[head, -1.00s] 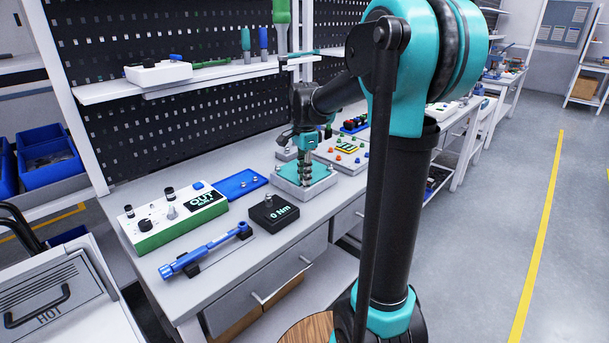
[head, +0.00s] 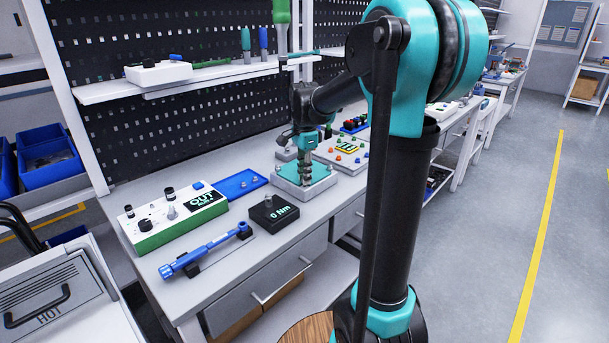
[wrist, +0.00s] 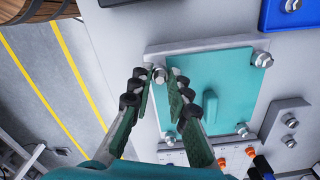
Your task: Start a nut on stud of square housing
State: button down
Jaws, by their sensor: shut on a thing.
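The square housing (head: 318,193) is a grey block with a teal top plate, lying on the bench. It also shows in the wrist view (wrist: 235,75), with metal nuts or bolt heads at its other corners, such as the fastener (wrist: 263,59). My gripper (head: 305,184) points straight down at the housing. In the wrist view my gripper (wrist: 160,82) has its fingers closed around a small metal nut (wrist: 160,74) at one corner of the plate. The stud under that nut is hidden, so I cannot tell whether the thread is engaged.
A torque display box (head: 274,212), a blue screwdriver-like tool (head: 205,250) and a green-and-white tester (head: 172,215) stand left of the housing. A blue tray (head: 240,184) with small hardware lies behind. A panel with coloured knobs (head: 345,152) is close on the right.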

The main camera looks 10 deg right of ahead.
dwell(0.3)
jog(key=m, duration=0.3)
jog(key=shift+m, duration=0.4)
jog(key=m, duration=0.3)
jog(key=shift+m, duration=0.4)
jog(key=c, duration=1.4)
grip_release()
jog(key=shift+o, duration=0.3)
